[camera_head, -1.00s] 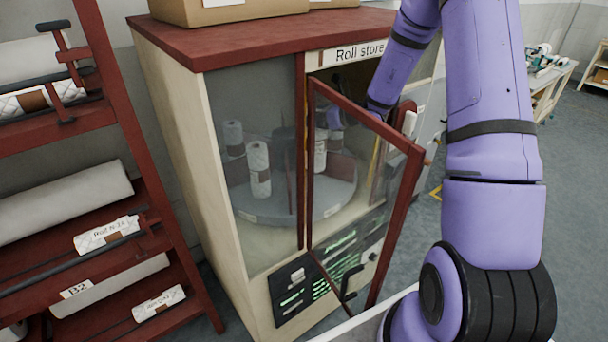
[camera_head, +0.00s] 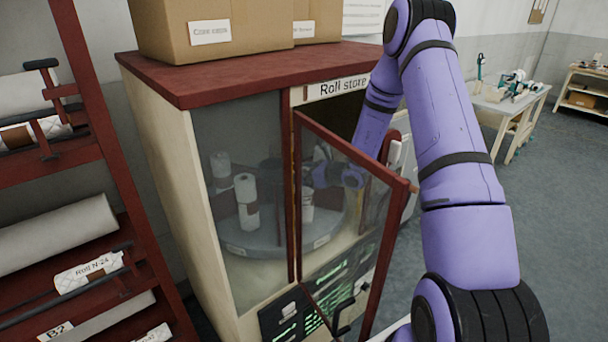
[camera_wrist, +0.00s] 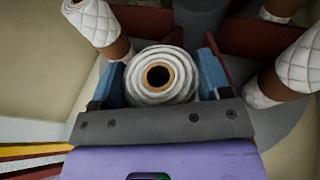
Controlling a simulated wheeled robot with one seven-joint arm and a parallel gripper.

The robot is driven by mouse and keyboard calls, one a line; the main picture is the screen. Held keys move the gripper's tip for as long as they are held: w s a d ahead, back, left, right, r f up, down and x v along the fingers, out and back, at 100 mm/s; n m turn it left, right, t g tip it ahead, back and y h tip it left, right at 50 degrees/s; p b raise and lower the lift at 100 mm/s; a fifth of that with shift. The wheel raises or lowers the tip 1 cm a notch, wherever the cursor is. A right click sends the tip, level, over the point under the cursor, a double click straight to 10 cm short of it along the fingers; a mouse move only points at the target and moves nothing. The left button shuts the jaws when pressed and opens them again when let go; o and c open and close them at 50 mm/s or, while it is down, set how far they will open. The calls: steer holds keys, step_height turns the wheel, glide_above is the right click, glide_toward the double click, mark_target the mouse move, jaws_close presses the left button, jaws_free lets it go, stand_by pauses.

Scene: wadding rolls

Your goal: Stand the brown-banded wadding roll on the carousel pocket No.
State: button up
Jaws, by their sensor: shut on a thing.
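My gripper (camera_wrist: 160,88) is inside the roll store cabinet, its blue fingers shut on a white quilted wadding roll (camera_wrist: 160,62). The wrist view shows this roll end-on, with a brown core hole; any band on its side is hidden there. In the head view a white roll (camera_head: 307,206) shows below my wrist through the door glass, apparently the held one. The grey round carousel (camera_head: 262,243) is inside the cabinet. A brown-banded roll (camera_head: 246,203) stands on it, with another roll (camera_head: 220,164) behind. I cannot tell whether the held roll touches the carousel.
The framed glass door (camera_head: 398,205) stands open beside my arm. Dark red dividers (camera_wrist: 145,22) and banded rolls at left (camera_wrist: 98,25) and right (camera_wrist: 300,68) lie close around my gripper. A roll rack (camera_head: 95,130) stands left. Boxes (camera_head: 205,30) sit on top.

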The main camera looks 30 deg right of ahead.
steer(key=shift+f, duration=0.35)
steer(key=o, duration=1.2)
steer(key=shift+o, duration=0.2)
steer(key=shift+r, duration=0.1)
steer(key=shift+r, duration=0.2)
steer(key=v, duration=1.2)
steer(key=shift+r, duration=0.1)
